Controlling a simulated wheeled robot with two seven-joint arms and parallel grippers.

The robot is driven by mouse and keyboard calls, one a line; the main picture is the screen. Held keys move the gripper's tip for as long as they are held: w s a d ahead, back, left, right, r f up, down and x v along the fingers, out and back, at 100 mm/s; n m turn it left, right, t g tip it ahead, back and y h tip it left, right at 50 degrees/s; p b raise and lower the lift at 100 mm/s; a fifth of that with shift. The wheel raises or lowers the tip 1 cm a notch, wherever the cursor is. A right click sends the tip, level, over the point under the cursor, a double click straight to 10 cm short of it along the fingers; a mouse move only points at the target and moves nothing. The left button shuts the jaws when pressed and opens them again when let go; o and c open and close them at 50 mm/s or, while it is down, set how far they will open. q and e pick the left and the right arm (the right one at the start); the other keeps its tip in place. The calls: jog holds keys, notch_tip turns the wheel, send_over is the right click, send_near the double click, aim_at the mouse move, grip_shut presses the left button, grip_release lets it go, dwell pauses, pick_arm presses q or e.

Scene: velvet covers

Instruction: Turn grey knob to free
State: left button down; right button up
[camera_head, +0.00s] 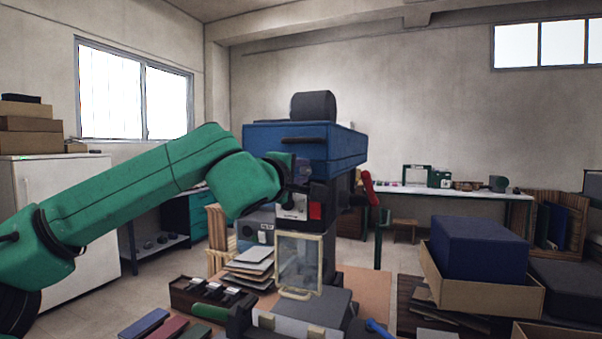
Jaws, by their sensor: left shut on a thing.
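My left arm reaches in from the left, and my left gripper (303,187) is at the front of a dark machine below a blue box-shaped top (300,150). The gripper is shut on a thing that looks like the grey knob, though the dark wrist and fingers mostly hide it. A pale panel with small lettering (292,208) shows just below the gripper, with a red patch (316,211) beside it. The lettering is too small to read, and the knob's angle cannot be told. My right gripper is not in view.
A dark rounded thing (313,105) sits on the blue top. A clear framed panel (299,262) stands in front of the machine. Books and a dark tray (200,300) lie lower left. A cardboard box (480,290) with a blue block stands right. A red handle (368,188) sticks up beside the machine.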

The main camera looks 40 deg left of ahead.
pick_arm(q)
jog(key=shift+m, duration=0.4)
jog(key=c, duration=0.6)
grip_release()
jog(key=shift+s+d, duration=0.1)
jog(key=shift+s, duration=0.1)
jog(key=b+v, duration=0.5)
jog(key=v, duration=0.9)
jog(key=shift+b, duration=0.3)
